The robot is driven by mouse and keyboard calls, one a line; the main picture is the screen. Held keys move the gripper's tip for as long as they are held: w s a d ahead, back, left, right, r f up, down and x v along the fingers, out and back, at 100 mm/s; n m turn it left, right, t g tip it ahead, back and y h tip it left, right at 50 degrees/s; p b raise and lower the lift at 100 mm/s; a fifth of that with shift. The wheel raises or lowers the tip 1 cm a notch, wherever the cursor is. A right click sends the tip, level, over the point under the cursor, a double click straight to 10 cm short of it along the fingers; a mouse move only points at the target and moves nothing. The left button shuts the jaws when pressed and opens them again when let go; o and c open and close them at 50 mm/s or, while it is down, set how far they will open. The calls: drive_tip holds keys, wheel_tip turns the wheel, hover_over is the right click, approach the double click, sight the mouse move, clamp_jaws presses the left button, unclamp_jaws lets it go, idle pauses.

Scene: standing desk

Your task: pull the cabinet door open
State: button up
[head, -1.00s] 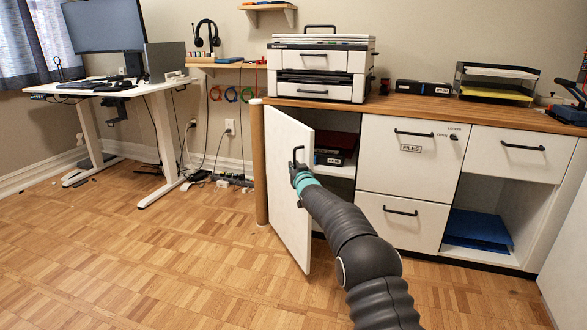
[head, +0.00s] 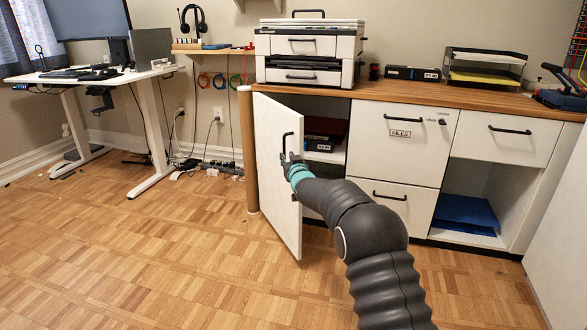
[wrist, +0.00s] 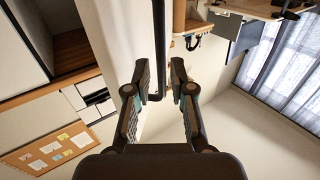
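The white cabinet door (head: 272,165) below the printer stands partly open, swung out on its left side, with the dark inside of the cabinet showing to its right. Its black bar handle (head: 284,144) is on the door's outer face. My gripper (head: 288,160) is at the lower part of this handle. In the wrist view, the handle (wrist: 158,60) runs between the two fingers of my gripper (wrist: 160,78), which are drawn in close on it. Finger contact on the right side is hard to judge.
A printer (head: 308,48) stands on the wooden counter. Drawers (head: 403,140) and an open shelf with a blue folder (head: 465,212) are to the right. A white desk (head: 85,82) stands at the left. The parquet floor (head: 150,265) in front of the door is clear.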

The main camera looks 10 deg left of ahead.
drive_tip(key=v, duration=0.7)
drive_tip(key=shift+s+d, duration=0.2)
drive_tip(key=shift+s, duration=0.05)
